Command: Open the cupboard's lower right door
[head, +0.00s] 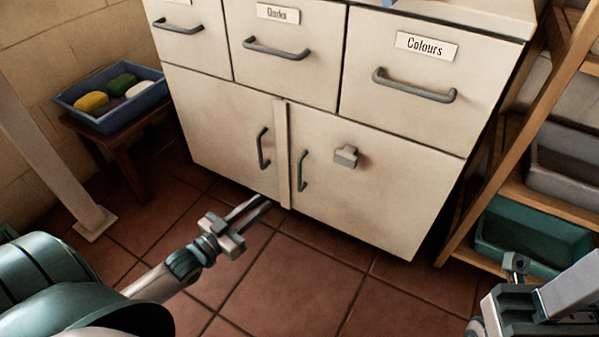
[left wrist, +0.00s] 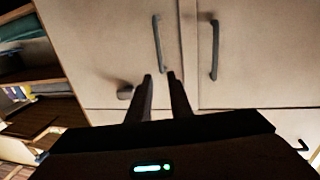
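The lower right door (head: 385,195) of the cream cupboard is shut. It has a grey vertical bar handle (head: 303,170) near its left edge and a square grey knob (head: 346,156) to the right of the handle. My left gripper (head: 262,203) is open and empty, low in front of the cupboard, left of and below this handle in the head view. In the left wrist view, which looks upside down, the two fingertips (left wrist: 159,75) point toward the right door's handle (left wrist: 157,43), with no contact visible. My right gripper (head: 515,265) is partly visible at the lower right; its fingers are unclear.
The lower left door (head: 225,125) is shut, with its own handle (head: 263,148). Labelled drawers lie above. A wooden shelf with a green bin (head: 530,240) stands right of the cupboard. A stool with a blue tray (head: 68,98) stands left. Tiled floor in front is clear.

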